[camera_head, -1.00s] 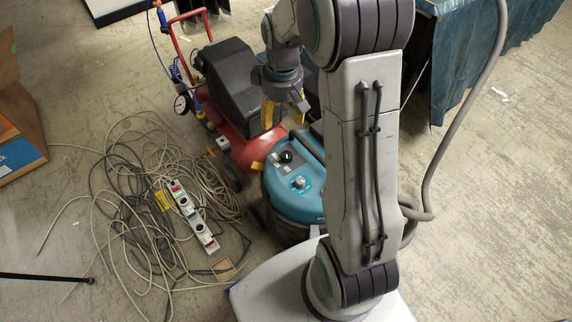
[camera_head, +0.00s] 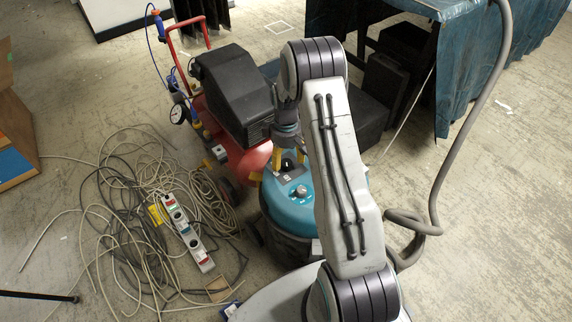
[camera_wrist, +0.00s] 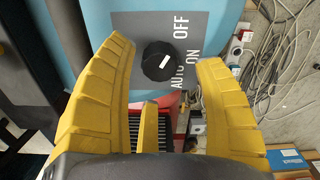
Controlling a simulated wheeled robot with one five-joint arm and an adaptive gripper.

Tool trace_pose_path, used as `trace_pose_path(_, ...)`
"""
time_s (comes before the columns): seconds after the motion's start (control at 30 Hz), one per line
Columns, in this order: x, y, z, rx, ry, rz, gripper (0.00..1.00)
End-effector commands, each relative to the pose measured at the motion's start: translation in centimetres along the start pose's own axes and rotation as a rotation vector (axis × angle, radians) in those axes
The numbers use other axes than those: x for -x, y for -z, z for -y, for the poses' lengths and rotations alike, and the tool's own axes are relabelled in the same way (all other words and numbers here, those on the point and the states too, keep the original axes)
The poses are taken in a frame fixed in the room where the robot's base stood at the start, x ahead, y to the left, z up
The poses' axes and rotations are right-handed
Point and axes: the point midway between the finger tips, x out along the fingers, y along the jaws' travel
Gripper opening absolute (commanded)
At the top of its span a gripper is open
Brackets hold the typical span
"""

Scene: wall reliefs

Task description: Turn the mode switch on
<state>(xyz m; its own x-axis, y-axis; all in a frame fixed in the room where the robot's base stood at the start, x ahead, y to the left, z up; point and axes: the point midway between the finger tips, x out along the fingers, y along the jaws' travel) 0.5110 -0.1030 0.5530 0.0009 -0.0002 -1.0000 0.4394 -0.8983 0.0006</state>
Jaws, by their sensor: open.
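The mode switch (camera_wrist: 158,61) is a round black knob with a white mark, on a grey plate lettered OFF, AUTO and ON. In the wrist view, the white mark slants to the upper right, towards the OFF lettering. The plate is on a blue machine (camera_head: 290,212), which the head view shows beside my arm. My gripper (camera_wrist: 165,53) is open, with its yellow fingers on either side of the knob and gaps between. Whether the fingertips are level with the knob is unclear. In the head view, my gripper (camera_head: 287,158) is low over the machine's top and partly hides the switch.
A second, grey knob (camera_head: 300,191) is on the machine's top. A red compressor (camera_head: 247,158) with a black cover stands close on the left. Tangled cables and a power strip (camera_head: 188,230) lie on the floor. A grey hose (camera_head: 465,120) runs along the right.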

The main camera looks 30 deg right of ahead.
Motion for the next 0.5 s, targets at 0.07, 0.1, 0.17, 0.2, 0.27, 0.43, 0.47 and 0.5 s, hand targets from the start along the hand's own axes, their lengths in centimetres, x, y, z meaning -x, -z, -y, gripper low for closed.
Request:
trace_pose_path(0.07,-1.1,-0.1,0.1,0.0,0.002,0.002,0.63)
trace_pose_path(0.1,-1.5,0.0,0.0,0.0,0.001,0.001,0.63)
trace_pose_path(0.17,-2.0,0.0,0.0,0.0,0.001,0.001,0.63)
trace_pose_path(0.2,-2.3,0.0,0.1,0.0,0.001,0.001,0.63)
trace_pose_path(0.27,-2.6,0.0,0.0,0.0,0.001,0.001,0.63)
trace_pose_path(0.43,-3.0,0.0,0.0,0.0,0.0,0.0,0.63)
trace_pose_path(0.47,-3.0,0.0,0.0,0.0,0.0,0.0,0.63)
trace_pose_path(0.5,-3.0,0.0,0.0,0.0,0.0,0.0,0.63)
